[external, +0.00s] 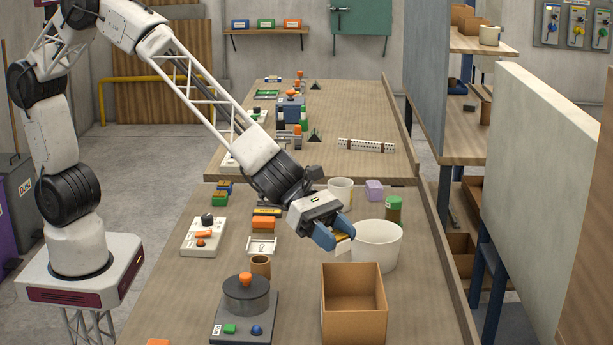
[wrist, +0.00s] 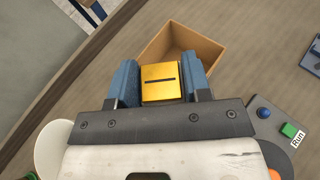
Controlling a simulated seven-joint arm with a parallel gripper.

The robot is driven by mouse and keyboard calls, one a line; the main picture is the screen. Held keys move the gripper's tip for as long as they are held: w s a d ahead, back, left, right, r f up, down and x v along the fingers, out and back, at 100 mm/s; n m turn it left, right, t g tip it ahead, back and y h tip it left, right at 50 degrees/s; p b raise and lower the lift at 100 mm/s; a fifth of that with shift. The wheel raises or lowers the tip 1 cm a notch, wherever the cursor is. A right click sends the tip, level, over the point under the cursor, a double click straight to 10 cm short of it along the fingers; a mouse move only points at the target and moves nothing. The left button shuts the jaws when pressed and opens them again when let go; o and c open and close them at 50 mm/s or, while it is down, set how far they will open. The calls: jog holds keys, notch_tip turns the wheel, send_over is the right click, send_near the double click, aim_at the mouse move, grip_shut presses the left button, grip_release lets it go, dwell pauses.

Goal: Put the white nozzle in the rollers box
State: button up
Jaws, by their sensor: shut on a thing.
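My gripper (external: 335,234) is above the right part of the near table, beside the white bin (external: 378,247) and behind the open cardboard box (external: 354,318). Its blue fingers are shut on a yellow block with a black slot in its top. The block (wrist: 159,85) sits between the fingertips in the wrist view, where my gripper (wrist: 160,76) shows from above. The cardboard box (wrist: 205,47) is ahead of the fingers there. I see no label naming it the rollers box. I cannot pick out a white nozzle; a pale patch beneath the block is unclear.
A white mug (external: 341,188), a green-lidded jar (external: 394,210) and a purple block (external: 374,190) stand behind the bin. A grey machine with an orange knob (external: 245,297) stands left of the box. A raised edge (external: 447,255) borders the table's right side.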

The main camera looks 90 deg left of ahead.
aim_at(338, 251)
jog(key=shift+w+d, duration=0.1)
jog(key=shift+w, duration=0.15)
jog(key=shift+f, duration=1.75)
jog(key=shift+f, duration=0.6)
jog(key=o, duration=1)
jog(key=shift+r, duration=0.15)
jog(key=shift+r, duration=0.5)
jog(key=shift+v, duration=6)
